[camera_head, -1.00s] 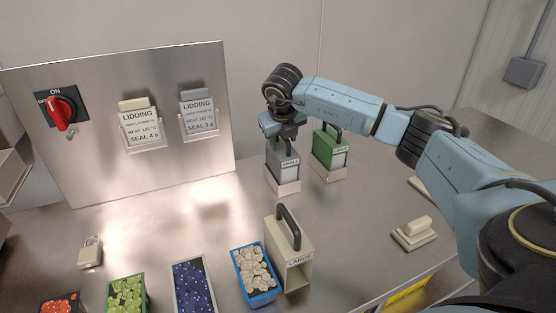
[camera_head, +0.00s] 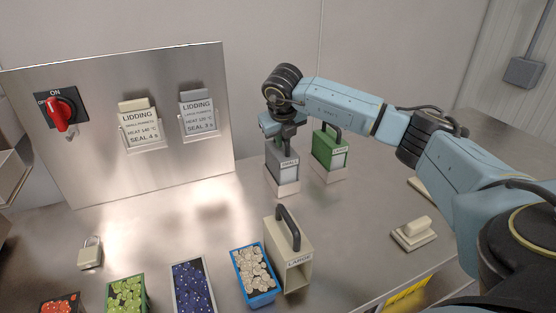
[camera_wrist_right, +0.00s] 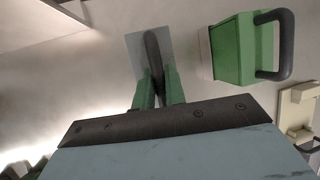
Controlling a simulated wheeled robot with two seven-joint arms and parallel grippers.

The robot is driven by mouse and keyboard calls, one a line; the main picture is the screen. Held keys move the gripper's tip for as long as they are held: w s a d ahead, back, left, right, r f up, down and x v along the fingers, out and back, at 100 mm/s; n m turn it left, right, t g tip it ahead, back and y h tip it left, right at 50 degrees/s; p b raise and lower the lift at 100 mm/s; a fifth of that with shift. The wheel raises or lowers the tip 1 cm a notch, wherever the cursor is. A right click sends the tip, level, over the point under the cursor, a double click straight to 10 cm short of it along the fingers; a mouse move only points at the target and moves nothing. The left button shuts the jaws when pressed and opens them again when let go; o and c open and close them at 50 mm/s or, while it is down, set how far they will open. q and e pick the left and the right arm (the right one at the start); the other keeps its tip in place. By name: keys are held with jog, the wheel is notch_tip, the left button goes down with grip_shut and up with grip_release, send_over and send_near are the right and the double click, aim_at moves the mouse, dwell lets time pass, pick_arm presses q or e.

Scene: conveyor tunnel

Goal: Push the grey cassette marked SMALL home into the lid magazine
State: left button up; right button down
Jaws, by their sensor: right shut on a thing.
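The grey cassette marked SMALL (camera_head: 276,163) stands upright in a low white holder (camera_head: 288,188) near the back of the steel bench. Its lower end is inside the holder's rim. My right gripper (camera_head: 287,145) comes from above and is shut on its black handle. In the right wrist view the gripper's green fingers (camera_wrist_right: 158,88) close on either side of the handle (camera_wrist_right: 153,50), with the grey cassette top (camera_wrist_right: 137,48) behind. How deep the cassette sits cannot be judged exactly. No part is labelled as the lid magazine. My left gripper is not in view.
A green cassette (camera_head: 326,147) with a black handle stands close on the right, also seen in the wrist view (camera_wrist_right: 233,50). A cream box marked LARGE (camera_head: 296,262) stands in front, beside a blue bin (camera_head: 262,298). A steel panel (camera_head: 90,160) rises at left. Bench between is clear.

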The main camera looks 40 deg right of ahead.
jog(key=shift+r, duration=0.2)
jog(key=shift+r+p, duration=1.15)
jog(key=shift+r, duration=0.25)
jog(key=shift+r+p, duration=1.45)
jog(key=shift+r, duration=0.35)
